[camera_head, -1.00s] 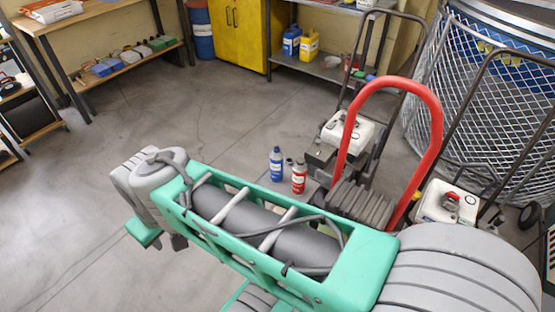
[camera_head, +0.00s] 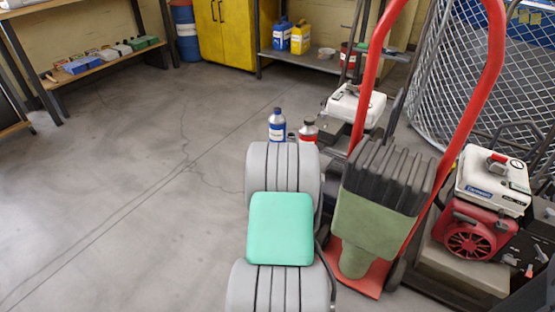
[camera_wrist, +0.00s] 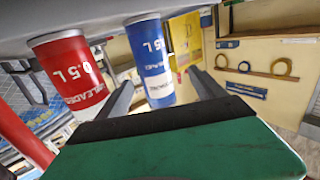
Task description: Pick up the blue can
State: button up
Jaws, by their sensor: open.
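The blue can (camera_head: 277,127) stands upright on the floor behind my arm in the head view, its lower part hidden. In the wrist view, which is turned upside down, the blue can (camera_wrist: 150,52) shows large with its "0.5 L" label. My gripper (camera_wrist: 160,80) is open there, one finger on each side of the blue can's outline. I cannot tell how deep the can is between the fingers.
A red can (camera_head: 308,131) stands just right of the blue can; it also shows in the wrist view (camera_wrist: 72,78), left of the left finger. A red hand truck (camera_head: 489,75) and a red-and-white engine machine (camera_head: 485,205) stand at right. The floor at left is clear.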

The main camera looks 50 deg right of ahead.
aim_at(278, 141)
jog(key=shift+h, duration=0.3)
jog(key=b+x, duration=0.1)
jog(key=x, duration=0.1)
jog(key=b+x, duration=0.1)
jog(key=x, duration=0.4)
jog(key=shift+s+d+f+b, duration=0.25)
jog(key=shift+s+f+b, duration=0.05)
jog(key=shift+s+b, duration=0.1)
jog(key=shift+w+d+r, duration=0.2)
jog(key=shift+w+d, duration=0.1)
jog(key=shift+d, duration=0.05)
jog(key=shift+c, duration=0.5)
jog(key=c, duration=1.5)
